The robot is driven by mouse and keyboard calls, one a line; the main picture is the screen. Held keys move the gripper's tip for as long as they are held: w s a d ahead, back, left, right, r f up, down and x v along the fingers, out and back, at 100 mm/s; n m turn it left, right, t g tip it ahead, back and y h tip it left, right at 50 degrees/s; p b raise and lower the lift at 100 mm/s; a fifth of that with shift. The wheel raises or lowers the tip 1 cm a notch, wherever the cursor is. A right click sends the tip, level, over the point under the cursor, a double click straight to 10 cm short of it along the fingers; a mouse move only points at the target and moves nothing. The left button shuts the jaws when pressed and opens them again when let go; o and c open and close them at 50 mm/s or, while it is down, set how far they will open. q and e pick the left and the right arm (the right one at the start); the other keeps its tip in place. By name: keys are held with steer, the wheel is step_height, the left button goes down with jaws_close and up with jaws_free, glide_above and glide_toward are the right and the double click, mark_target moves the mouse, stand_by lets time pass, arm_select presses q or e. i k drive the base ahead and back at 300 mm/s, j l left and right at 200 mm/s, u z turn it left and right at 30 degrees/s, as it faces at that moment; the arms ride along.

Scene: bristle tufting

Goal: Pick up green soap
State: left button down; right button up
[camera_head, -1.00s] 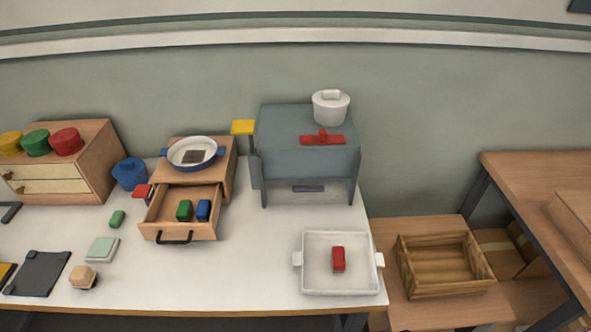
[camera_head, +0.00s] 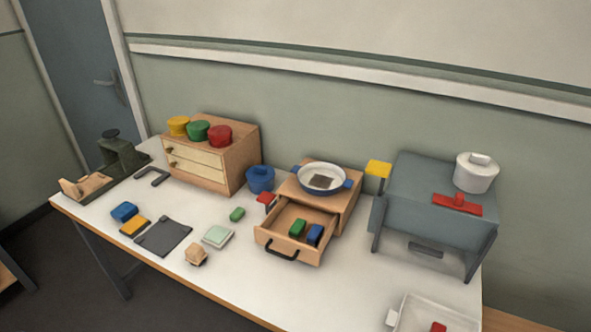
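A small rounded green bar (camera_head: 237,214), which looks like the green soap, lies on the white table (camera_head: 345,287). It is between the pale green square pad (camera_head: 217,237) and the blue pot (camera_head: 260,179). A darker green block (camera_head: 297,228) stands in the open drawer (camera_head: 272,243), beside a blue block (camera_head: 315,234). Neither of my grippers is in view.
A pan (camera_head: 321,179) sits on the drawer box, with a red-topped item (camera_head: 266,198) at its left. A grey stove-like box (camera_head: 435,205) stands right, a wooden cabinet (camera_head: 211,155) back left. A beige block (camera_head: 196,254) and dark board (camera_head: 163,236) lie near the front edge.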

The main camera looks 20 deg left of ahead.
mark_target(239, 212)
steer(key=u, duration=1.25)
steer(key=j+z, duration=0.45)
steer(key=j, duration=1.5)
